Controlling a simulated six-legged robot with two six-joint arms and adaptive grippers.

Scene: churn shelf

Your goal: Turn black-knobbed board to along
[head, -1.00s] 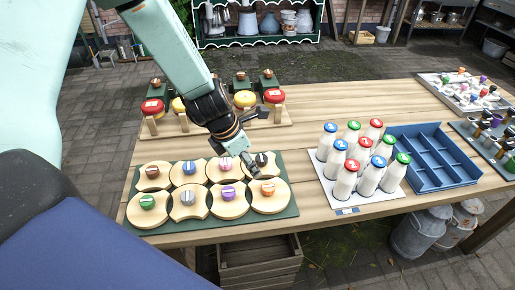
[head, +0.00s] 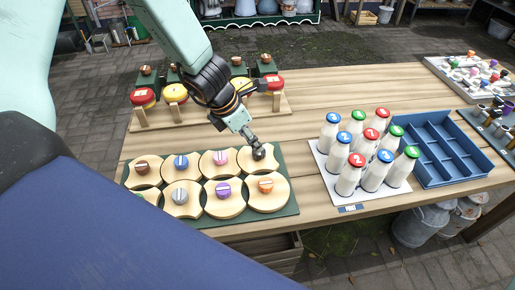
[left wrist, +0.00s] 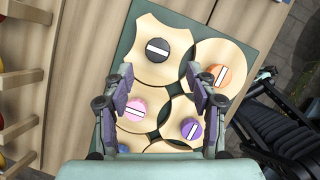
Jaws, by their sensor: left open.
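The black-knobbed board (head: 272,164) is a pale wooden board with scooped edges at the back right of a green mat (head: 288,207). Its black knob (left wrist: 158,49) carries a white stripe, which runs nearly across the left wrist view with a slight tilt. My left gripper (head: 253,143) is at the knob in the head view and partly covers the board. In the left wrist view my left gripper (left wrist: 160,77) is open, its fingers apart, with the knob ahead between their lines. No contact with the knob can be made out. My right gripper is not in view.
Boards with orange (head: 265,185), purple (head: 223,190) and pink (head: 220,157) knobs adjoin it. Behind stands a rack (head: 200,115) with red and yellow rounds. Capped bottles (head: 348,175) and a blue crate (head: 440,183) are right. Bare table lies between mat and bottles.

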